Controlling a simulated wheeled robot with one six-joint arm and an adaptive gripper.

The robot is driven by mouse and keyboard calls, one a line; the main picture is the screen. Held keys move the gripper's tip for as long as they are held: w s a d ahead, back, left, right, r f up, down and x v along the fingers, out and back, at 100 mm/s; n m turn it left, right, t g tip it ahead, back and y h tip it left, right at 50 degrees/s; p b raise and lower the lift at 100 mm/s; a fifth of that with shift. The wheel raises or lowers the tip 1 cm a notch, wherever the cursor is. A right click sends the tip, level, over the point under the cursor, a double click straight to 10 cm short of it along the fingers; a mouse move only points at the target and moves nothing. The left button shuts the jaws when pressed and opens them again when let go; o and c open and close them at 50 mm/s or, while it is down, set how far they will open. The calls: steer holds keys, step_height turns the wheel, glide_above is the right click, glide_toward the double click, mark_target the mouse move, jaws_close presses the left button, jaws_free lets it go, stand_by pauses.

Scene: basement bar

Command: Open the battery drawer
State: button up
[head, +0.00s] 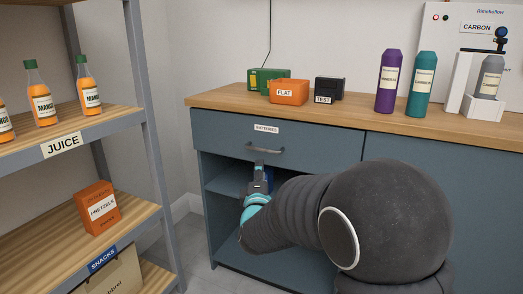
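The battery drawer (225,132) is the blue-grey front just under the wooden counter top, with a white "BATTERIES" label. It looks closed, flush with the cabinet. Its grey bar handle (275,151) runs across the lower middle of the front. My gripper (259,166) is just below the left part of the handle, pointing towards the cabinet. It is small and seen from behind, so I cannot tell whether its fingers are open or touch the handle. My arm hides part of the open shelves below the drawer.
A shelf rack (150,130) with juice bottles and a pretzels box (97,206) stands at the left. On the counter (350,122) are a green charger (258,80), an orange "FLAT" box (289,92), a black "TEST" box (329,87) and several bottles. Floor shows between rack and cabinet.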

mark_target(261, 150)
steer(key=w, duration=0.3)
steer(key=w+r+p, duration=0.1)
steer(key=w, duration=0.3)
steer(key=w+r, duration=0.1)
steer(key=w, duration=0.3)
steer(key=shift+w+a, duration=0.2)
steer(key=shift+a, duration=0.05)
jaws_close()
